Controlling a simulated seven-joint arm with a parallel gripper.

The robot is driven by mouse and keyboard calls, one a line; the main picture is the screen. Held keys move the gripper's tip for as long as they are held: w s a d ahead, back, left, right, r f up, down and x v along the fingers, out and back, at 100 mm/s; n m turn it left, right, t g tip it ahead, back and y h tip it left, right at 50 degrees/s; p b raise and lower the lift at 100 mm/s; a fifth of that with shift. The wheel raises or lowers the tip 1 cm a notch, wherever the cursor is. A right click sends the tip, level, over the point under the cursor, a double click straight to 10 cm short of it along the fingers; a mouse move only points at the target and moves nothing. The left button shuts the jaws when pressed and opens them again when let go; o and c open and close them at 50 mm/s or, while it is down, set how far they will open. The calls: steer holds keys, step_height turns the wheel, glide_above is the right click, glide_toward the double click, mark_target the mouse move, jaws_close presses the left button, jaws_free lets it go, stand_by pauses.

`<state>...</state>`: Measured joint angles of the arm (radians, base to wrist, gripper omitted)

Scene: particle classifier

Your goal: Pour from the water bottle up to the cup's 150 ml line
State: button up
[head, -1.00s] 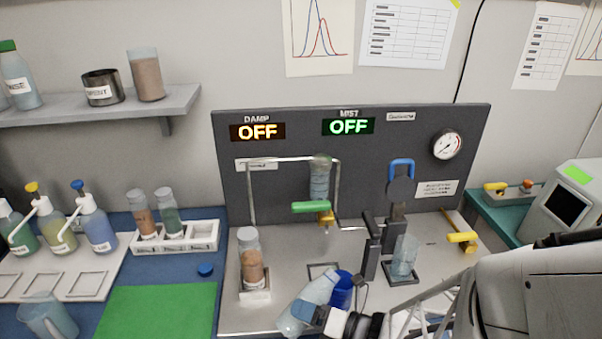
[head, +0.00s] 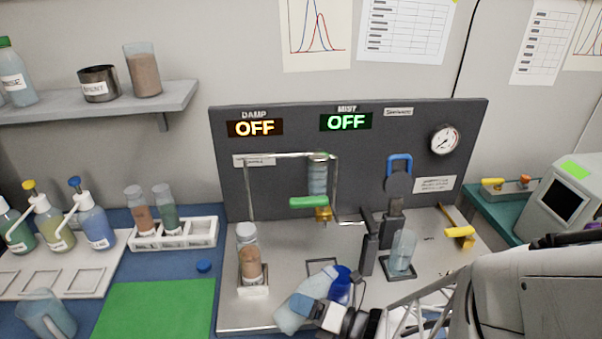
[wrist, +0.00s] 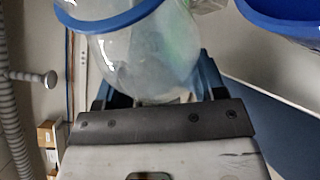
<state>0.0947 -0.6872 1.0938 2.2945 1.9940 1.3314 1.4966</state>
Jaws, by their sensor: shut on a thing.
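My gripper (head: 318,312) is shut on a pale, translucent bottle (head: 290,313) at the front of the metal bench. The bottle is tilted, its upper end leaning right. Part of a blue rim (wrist: 285,18) shows at the upper right. No stream of water is visible. A translucent measuring cup (head: 45,315) stands at the front left; its markings are unreadable.
A jar of brown grains (head: 249,262) stands left of the bottle. A clear container (head: 402,250) stands on a holder to the right. A panel with gauge (head: 445,141) rises behind. A blue cap (head: 204,266) lies near the clear green mat (head: 158,312).

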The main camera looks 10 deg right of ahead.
mark_target(306, 293)
steer(key=shift+s+a+r+m+t+y, duration=0.15)
steer(key=shift+r+m, duration=0.2)
steer(key=shift+r, duration=0.35)
steer(key=shift+w+r+m+t+y, duration=0.15)
steer(key=shift+r+m, duration=0.2)
steer(key=shift+r, duration=0.35)
steer(key=shift+w+d+r+m+y, duration=0.1)
steer(key=shift+d+r+m+y, duration=0.1)
steer(key=shift+r+m, duration=0.3)
steer(key=shift+d+r+m+y, duration=0.1)
steer(key=shift+r+m+y, duration=0.1)
steer(key=shift+r+m, duration=0.25)
stand_by(2.1)
steer(key=shift+f, duration=0.1)
steer(key=shift+s+a+f+n+h, duration=0.1)
steer(key=shift+a+f+n+h, duration=0.1)
steer(key=shift+f+n, duration=0.3)
steer(key=shift+s+a+f+n+h, duration=0.1)
steer(key=shift+f+n+h, duration=0.1)
steer(key=shift+f+n, duration=0.2)
steer(key=shift+d+f+n, duration=0.1)
steer(key=shift+f+n, duration=0.35)
steer(key=shift+f, duration=0.3)
steer(key=shift+f, duration=0.1)
